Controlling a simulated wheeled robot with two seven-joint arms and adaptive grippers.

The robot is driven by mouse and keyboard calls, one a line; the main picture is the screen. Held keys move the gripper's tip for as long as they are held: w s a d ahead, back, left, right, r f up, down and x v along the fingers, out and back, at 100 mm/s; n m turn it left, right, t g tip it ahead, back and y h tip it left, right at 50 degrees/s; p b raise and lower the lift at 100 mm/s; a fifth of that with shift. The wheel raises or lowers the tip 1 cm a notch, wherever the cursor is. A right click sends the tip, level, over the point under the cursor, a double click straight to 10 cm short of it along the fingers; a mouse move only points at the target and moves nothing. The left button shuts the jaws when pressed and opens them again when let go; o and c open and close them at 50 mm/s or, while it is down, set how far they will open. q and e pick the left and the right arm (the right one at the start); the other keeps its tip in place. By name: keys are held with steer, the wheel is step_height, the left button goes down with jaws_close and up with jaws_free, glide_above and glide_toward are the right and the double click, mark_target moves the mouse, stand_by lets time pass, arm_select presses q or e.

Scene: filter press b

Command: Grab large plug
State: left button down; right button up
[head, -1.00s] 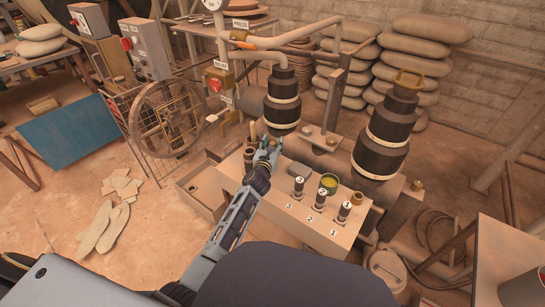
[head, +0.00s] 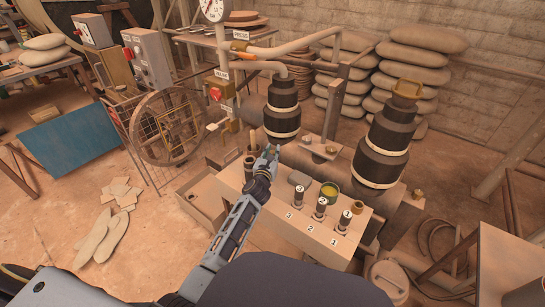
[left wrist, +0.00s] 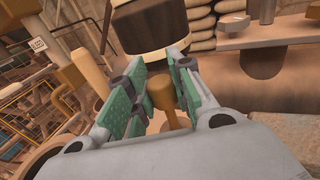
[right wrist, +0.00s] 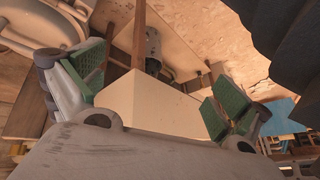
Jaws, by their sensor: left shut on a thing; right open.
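My left gripper (head: 269,160) is over the left end of the pale bench box. In the left wrist view, its green-padded fingers (left wrist: 158,88) are shut on a brown-yellow plug (left wrist: 160,93) with a wide head and a narrower stem. The fingers hide this plug in the head view. Its lower end is hidden, so I cannot tell whether it is seated or raised. My right gripper (right wrist: 155,98) shows only in the right wrist view; it is open, with a pale box-shaped surface (right wrist: 150,105) beyond its fingers.
Large black-and-cream cylinders (head: 384,150) stand behind. A handwheel (head: 165,127) stands at the left.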

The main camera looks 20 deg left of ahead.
arm_select(q)
steer(key=shift+r, duration=0.2)
arm_select(e)
steer(key=shift+r, duration=0.1)
arm_select(q)
steer(key=shift+r+p, duration=0.35)
steer(key=shift+r, duration=0.1)
step_height(320, 180, up, 5)
steer(key=p, duration=0.3)
steer(key=shift+r+p, duration=0.2)
steer(key=shift+p, duration=0.15)
steer(key=shift+r+p, duration=0.45)
steer(key=shift+r, duration=0.3)
steer(key=shift+r+p, duration=0.5)
steer(key=shift+r, duration=0.4)
arm_select(e)
steer(key=s+d+r+g+h, duration=0.1)
steer(key=d+r+g, duration=0.1)
steer(key=r, duration=0.4)
steer(key=shift+s+d+r+h, duration=0.15)
steer(key=shift+d+r+h, duration=0.2)
steer(key=shift+d, duration=0.25)
steer(key=shift+f, duration=0.15)
